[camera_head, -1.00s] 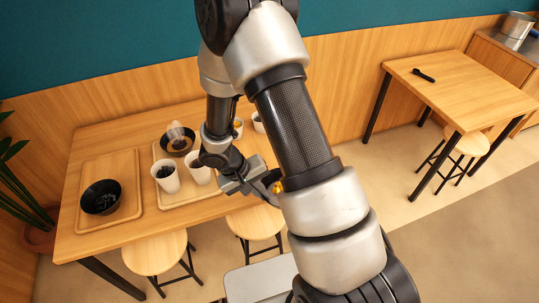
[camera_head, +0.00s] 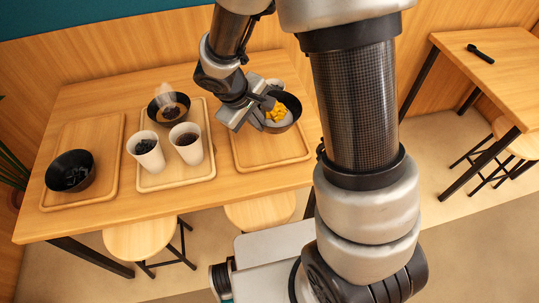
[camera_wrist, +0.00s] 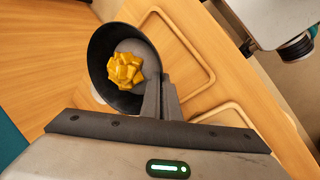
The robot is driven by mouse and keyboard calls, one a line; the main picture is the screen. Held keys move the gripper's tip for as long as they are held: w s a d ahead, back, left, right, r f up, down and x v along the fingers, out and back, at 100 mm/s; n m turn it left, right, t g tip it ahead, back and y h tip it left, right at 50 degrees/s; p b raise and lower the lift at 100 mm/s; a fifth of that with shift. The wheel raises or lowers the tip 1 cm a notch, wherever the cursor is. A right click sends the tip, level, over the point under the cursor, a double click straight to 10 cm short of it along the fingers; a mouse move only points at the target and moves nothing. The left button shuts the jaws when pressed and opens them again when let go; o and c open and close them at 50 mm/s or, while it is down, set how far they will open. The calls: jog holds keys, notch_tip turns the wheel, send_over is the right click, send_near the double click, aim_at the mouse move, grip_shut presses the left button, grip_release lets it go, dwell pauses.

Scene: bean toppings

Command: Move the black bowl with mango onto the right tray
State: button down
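The black bowl with mango (camera_head: 291,103) is over the back part of the right tray (camera_head: 262,160) in the head view. Yellow mango cubes lie inside it. In the wrist view, the bowl (camera_wrist: 100,50) shows its open top and the mango (camera_wrist: 125,70). I cannot tell whether the bowl touches the tray. The front of the right tray is bare.
The middle tray (camera_head: 150,184) holds two white cups (camera_head: 186,145) with dark contents and a black bowl (camera_head: 158,101) under a pale translucent shape. The left tray (camera_head: 105,190) holds a black bowl (camera_head: 70,172) with dark contents. Stools (camera_head: 140,240) stand at the table's front.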

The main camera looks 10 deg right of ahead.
jog(key=shift+n+t, duration=0.3)
jog(key=shift+n, duration=0.5)
jog(key=f+b, duration=0.1)
jog(key=f, duration=0.2)
jog(key=f+b, duration=0.2)
jog(key=f, duration=0.1)
jog(key=f+b, duration=0.2)
jog(key=f, duration=0.2)
jog(key=shift+a, duration=0.4)
jog(key=shift+f+b, duration=0.15)
jog(key=shift+b, duration=0.25)
jog(key=c, duration=2)
grip_release()
